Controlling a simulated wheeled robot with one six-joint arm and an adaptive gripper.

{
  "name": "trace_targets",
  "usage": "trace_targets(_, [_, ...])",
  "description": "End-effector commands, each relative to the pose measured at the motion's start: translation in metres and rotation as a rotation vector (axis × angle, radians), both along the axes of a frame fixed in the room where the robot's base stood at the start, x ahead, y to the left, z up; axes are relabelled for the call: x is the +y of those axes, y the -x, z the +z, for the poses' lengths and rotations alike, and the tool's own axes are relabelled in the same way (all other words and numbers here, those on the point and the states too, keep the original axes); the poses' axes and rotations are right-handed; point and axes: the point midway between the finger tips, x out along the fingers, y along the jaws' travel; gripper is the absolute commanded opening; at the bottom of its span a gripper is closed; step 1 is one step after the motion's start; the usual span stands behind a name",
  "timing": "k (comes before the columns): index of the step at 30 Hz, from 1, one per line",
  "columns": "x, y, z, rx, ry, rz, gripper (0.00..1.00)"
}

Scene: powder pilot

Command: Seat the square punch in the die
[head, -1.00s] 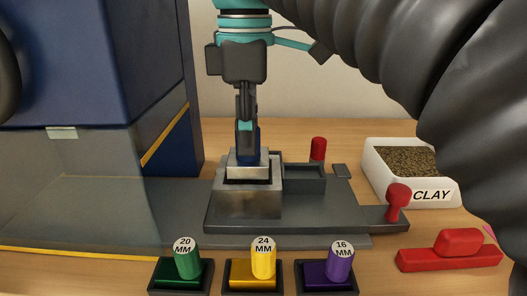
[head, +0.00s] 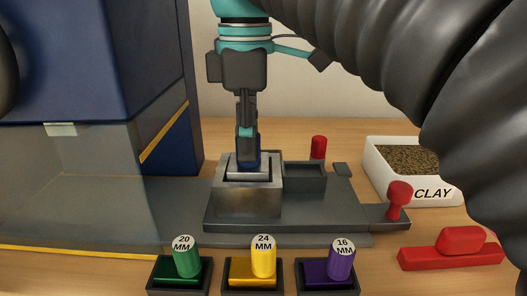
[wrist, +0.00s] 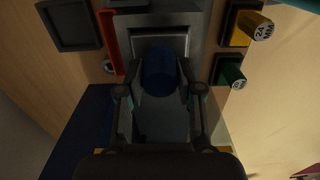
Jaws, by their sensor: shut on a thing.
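The square punch is a silvery metal block (head: 247,174) with a round dark blue handle (wrist: 158,70). My gripper (head: 247,156) is shut on the handle from above, and the wrist view shows one finger on each side of it. The die is a grey metal block (head: 245,203) with a square opening, standing on a dark base plate. The punch is upright in the opening, with its top near the rim. Its lower part is hidden inside the die, so I cannot tell how deep it sits.
A dark tray (head: 305,181) adjoins the die, with a red cylinder (head: 319,147) behind it and a red-knobbed lever (head: 399,194) to the right. Green (head: 187,261), yellow (head: 263,262) and purple (head: 341,264) punches stand in front. A clay bin (head: 383,188) stands right, a blue cabinet (head: 90,70) left.

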Motion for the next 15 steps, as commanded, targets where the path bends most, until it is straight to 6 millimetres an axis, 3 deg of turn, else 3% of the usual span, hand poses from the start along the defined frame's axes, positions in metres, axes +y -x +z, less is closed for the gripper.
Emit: trace_targets(15, [0.0000,0.0000,-0.0061,-0.001,-0.001,0.000,0.00])
